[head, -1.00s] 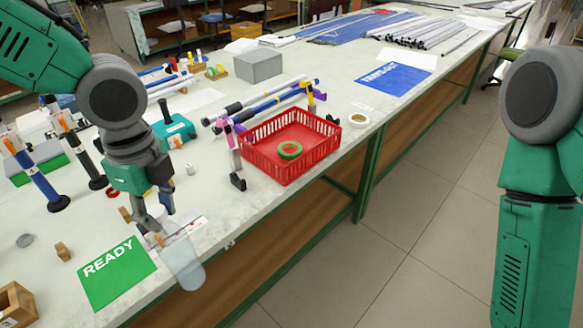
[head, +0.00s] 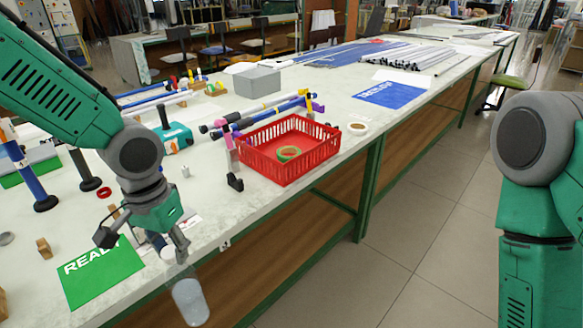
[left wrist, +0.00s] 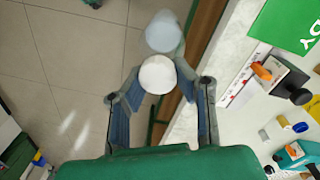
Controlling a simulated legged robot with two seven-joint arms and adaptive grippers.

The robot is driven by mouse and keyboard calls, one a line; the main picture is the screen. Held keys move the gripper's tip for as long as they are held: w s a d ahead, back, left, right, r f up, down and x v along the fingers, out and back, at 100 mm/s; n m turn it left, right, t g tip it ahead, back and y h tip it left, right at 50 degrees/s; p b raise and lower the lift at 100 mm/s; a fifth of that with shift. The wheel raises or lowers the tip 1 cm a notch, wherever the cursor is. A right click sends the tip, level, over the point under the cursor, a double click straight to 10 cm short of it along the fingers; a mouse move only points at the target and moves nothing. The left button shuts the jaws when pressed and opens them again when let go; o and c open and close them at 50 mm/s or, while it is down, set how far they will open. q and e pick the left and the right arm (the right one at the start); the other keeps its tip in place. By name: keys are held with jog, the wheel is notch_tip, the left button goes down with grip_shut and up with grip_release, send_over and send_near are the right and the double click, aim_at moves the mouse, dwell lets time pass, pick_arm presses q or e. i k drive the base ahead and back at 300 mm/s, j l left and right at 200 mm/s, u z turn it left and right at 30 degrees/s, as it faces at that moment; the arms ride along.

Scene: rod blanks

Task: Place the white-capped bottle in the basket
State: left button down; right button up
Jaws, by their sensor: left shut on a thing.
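The white-capped bottle (head: 190,302) is clear and pale, and hangs tilted just off the front edge of the table, beside the green READY sheet. My left gripper (head: 168,243) is shut on it near its cap end. In the left wrist view, the round white cap (left wrist: 157,75) sits between the two fingers of my left gripper (left wrist: 158,92), with the pale bottle body (left wrist: 164,32) beyond it. The red basket (head: 297,172) stands on the table to the right of and beyond my left gripper. My right gripper is out of view.
A green tape roll (head: 288,153) lies in the basket. A black-and-pink clamp (head: 235,181) stands at its left side, with blue and black rods (head: 255,113) behind. The READY sheet (head: 98,272) lies near the front edge.

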aim_at(306, 148)
jog(key=i+l, duration=0.8)
jog(key=l, duration=0.15)
